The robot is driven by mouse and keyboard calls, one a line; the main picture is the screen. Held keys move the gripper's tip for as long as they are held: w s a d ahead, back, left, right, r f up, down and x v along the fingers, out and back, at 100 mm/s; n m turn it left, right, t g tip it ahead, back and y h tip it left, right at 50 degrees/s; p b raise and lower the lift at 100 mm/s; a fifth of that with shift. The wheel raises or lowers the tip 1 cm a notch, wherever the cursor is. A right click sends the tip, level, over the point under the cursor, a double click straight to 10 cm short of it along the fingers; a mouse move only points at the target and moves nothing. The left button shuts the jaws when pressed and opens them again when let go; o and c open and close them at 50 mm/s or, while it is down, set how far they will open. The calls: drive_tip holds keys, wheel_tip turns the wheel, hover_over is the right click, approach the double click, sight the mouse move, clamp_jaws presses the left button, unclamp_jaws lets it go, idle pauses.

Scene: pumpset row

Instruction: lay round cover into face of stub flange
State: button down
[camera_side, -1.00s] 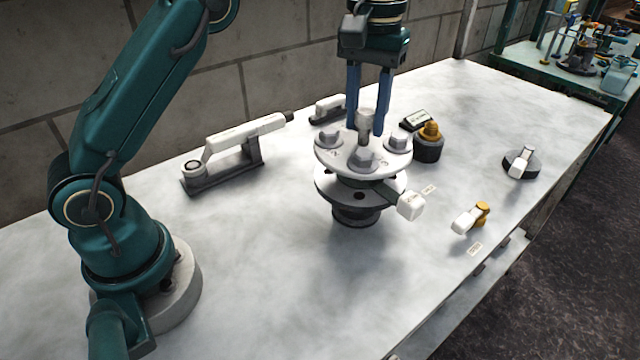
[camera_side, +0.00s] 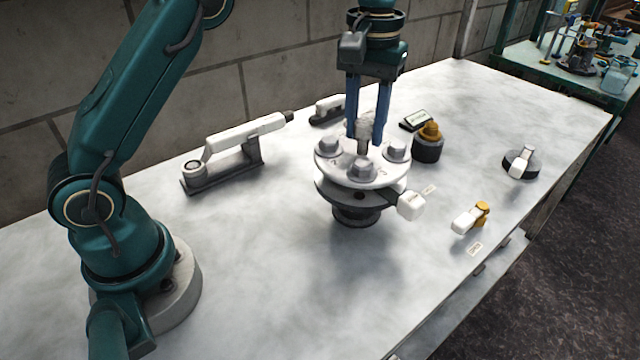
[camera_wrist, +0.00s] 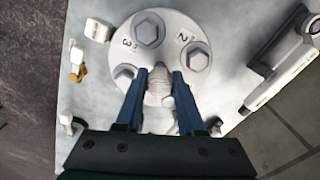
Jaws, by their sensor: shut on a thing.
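The round cover (camera_side: 338,163) is a light grey disc with several hex bolt heads and a central knob. In the wrist view the cover (camera_wrist: 165,62) shows the numbers 2 and 3 beside its bolts. My gripper (camera_side: 367,135) is above it, with its blue fingers shut on the knob; the wrist view shows the fingers (camera_wrist: 160,88) either side of the knob. The stub flange (camera_side: 357,212) is a dark round piece on a short stem directly beneath the cover. The cover sits very close over the flange; its face is hidden, so I cannot tell whether they touch all round.
A white-tipped handle (camera_side: 410,205) sticks out at the flange's right. A white-handled tool (camera_side: 235,140) lies left. A dark cylinder with a brass top (camera_side: 429,145), a yellow-and-white valve (camera_side: 471,218) and a black round piece (camera_side: 521,162) stand right. The front of the bench is clear.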

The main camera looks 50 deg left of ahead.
sight(362, 153)
drive_tip(key=shift+f, duration=0.2)
drive_tip(key=shift+f, duration=1.25)
idle(0.3)
drive_tip(key=shift+c, duration=2.2)
unclamp_jaws()
drive_tip(key=shift+r, duration=2.55)
